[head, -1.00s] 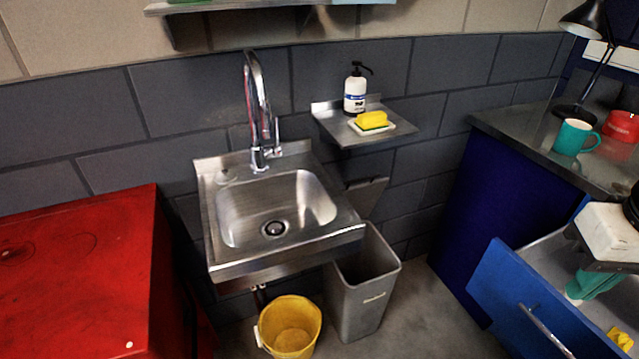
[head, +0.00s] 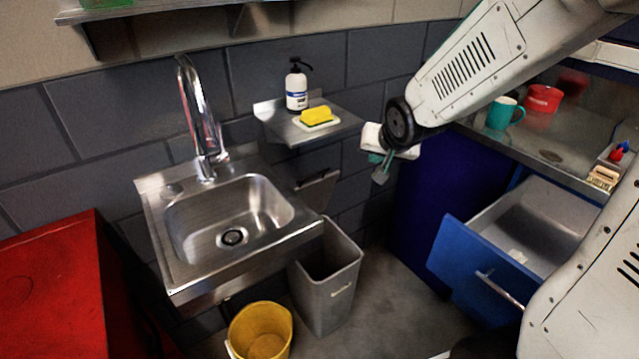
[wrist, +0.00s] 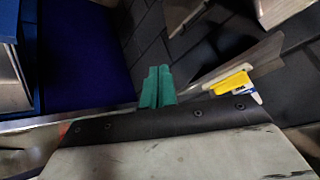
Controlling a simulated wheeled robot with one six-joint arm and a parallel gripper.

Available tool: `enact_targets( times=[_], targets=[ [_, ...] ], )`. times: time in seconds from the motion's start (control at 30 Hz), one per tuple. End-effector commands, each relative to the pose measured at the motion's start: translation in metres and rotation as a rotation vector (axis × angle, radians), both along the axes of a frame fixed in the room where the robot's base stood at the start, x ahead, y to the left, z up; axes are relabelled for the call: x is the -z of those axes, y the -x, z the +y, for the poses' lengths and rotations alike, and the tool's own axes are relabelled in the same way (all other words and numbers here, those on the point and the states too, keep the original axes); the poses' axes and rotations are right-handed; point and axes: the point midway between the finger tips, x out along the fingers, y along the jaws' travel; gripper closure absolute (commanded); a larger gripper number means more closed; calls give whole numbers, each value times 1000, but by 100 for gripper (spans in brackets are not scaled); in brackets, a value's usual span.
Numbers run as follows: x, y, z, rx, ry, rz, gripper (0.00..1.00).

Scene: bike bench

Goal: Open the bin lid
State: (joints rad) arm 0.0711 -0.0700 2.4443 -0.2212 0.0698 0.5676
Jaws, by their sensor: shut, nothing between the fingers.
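The grey bin (head: 328,285) stands on the floor under the right side of the sink. Its mouth is uncovered and dark inside. Its lid (head: 316,190) is tilted up behind the mouth, near the wall. My gripper (head: 380,176) is in the air to the right of the lid and above the bin, apart from both in the picture. Its teal fingers (wrist: 157,88) are together in the wrist view, with nothing between them. The bin's inside bottom is hidden.
The steel sink (head: 150,215) juts out beside the bin. A yellow bucket (head: 262,318) stands left of it. A wall shelf (head: 345,125) holds a soap bottle (head: 297,90) and a yellow sponge (head: 317,115). The blue drawer (head: 470,265) is open at right.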

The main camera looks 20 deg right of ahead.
Motion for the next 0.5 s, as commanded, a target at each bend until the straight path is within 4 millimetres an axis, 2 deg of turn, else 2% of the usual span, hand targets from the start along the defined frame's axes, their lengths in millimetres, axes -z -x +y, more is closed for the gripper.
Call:
enact_targets(
  times=[0.03, 0.2, 0.33, 0.5],
  targets=[
    [18, -19, -1, 12, -31, -36, 100],
    [63, -76, 1, 55, -182, -218, 100],
    [100, -105, 8, 73, -339, -344, 100],
    [149, -121, 19, 88, -590, -485, 100]
  ],
)
